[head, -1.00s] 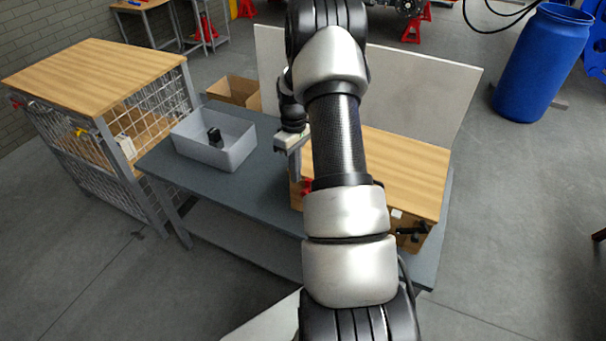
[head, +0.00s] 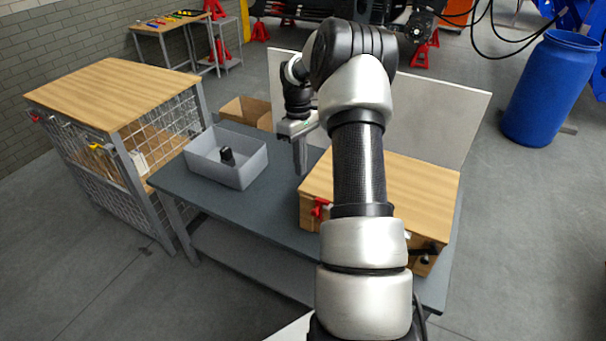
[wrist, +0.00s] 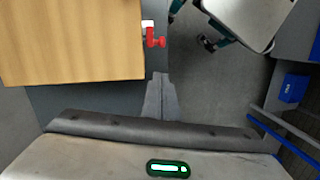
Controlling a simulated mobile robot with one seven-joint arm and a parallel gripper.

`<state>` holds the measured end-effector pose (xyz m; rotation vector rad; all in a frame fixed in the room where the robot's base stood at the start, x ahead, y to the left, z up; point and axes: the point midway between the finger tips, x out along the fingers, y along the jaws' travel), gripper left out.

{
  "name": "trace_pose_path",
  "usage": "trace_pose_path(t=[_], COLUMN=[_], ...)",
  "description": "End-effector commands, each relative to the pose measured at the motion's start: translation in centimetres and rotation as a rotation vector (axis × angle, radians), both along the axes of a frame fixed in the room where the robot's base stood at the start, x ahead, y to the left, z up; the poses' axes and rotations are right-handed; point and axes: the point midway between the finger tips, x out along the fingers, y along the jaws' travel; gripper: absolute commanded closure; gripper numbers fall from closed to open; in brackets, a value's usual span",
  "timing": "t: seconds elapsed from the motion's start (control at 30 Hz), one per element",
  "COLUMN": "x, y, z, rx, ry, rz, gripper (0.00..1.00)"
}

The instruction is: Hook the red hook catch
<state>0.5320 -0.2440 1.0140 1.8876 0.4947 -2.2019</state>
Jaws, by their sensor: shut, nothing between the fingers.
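The red hook catch (head: 320,207) is on the front face of a wooden box (head: 415,186), near its left end. It also shows in the wrist view (wrist: 154,38) at the box's edge, beside a small white part. My gripper (head: 301,172) is above the table, to the left of the box and up from the catch. In the wrist view my gripper's fingers (wrist: 161,78) are together and empty, pointing toward the catch with a gap between. Whether the catch is hooked is too small to tell.
The box stands on a grey table (head: 260,208). A grey bin (head: 250,170) with a dark object (head: 227,156) is at the left. A black catch (head: 428,252) is on the box's right front. A pale panel (head: 440,115) stands behind. A wood-topped mesh cabinet (head: 110,92) is farther left.

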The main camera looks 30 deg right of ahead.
Motion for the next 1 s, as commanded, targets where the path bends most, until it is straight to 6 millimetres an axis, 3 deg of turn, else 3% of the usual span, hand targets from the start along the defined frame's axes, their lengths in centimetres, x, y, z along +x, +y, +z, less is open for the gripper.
trace_pose_path(t=[0.4,0.63,1.0], x=[-1.5,-4.0,-4.5], y=[0.7,-0.1,-0.3], z=[-8.5,-10.1,-10.7], rx=[0.003,0.002,0.001], ry=[0.002,0.001,-0.001], rz=[0.001,0.0,0.001], gripper=[1.0,1.0,1.0])
